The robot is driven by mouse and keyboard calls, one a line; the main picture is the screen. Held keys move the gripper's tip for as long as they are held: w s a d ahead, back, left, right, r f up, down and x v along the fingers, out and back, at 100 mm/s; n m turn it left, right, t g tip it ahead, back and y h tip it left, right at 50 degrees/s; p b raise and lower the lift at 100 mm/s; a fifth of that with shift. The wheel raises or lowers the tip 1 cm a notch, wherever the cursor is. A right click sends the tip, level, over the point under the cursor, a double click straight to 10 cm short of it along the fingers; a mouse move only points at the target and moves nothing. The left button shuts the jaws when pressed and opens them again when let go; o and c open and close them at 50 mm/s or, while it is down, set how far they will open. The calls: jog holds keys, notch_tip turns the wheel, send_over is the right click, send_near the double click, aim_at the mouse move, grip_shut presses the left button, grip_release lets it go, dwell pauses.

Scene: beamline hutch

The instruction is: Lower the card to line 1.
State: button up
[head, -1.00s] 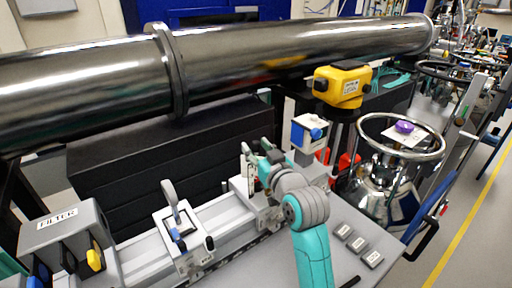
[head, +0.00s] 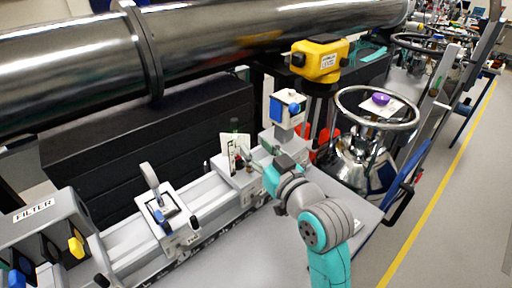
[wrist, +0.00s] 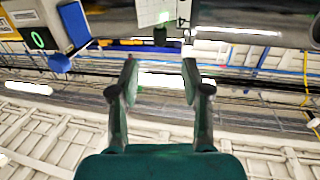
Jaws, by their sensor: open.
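The white card (head: 228,147) stands upright in a holder on the grey rail carriage (head: 238,182) in the head view. In the wrist view the card (wrist: 150,12) is at the top edge, cut off, with a green spot near its lower edge. My gripper (wrist: 160,75) is open and empty, its two fingers apart, with the card beyond the fingertips. In the head view my gripper (head: 254,167) is just right of the card's holder, partly hidden by my wrist. Line 1 cannot be made out.
Another carriage with a loop-shaped part (head: 166,210) and the FILTER unit (head: 38,214) are to the left on the rail. A steel beam pipe (head: 240,40) runs behind. The table front is clear.

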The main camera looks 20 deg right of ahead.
jog(key=shift+r, duration=0.2)
jog(key=c, duration=0.6)
jog(key=shift+g+y, duration=0.5)
jog(key=r, duration=0.1)
jog(key=w+r, duration=0.1)
jog(key=d+r, duration=0.1)
jog(key=shift+w+r, duration=0.25)
jog(key=shift+r, duration=0.1)
grip_shut()
notch_tip(320, 180, up, 5)
jog(key=d+n+g+y, duration=0.1)
jog(key=n+g, duration=0.1)
send_over(235, 140)
jog(key=d, duration=0.1)
jog(key=shift+s+d+f, duration=0.1)
jog(key=shift+s+f, duration=0.15)
jog(key=shift+f, duration=1.1)
jog(key=shift+s+d+f, duration=0.1)
jog(key=shift+s+f, duration=0.1)
jog(key=shift+f, duration=1.1)
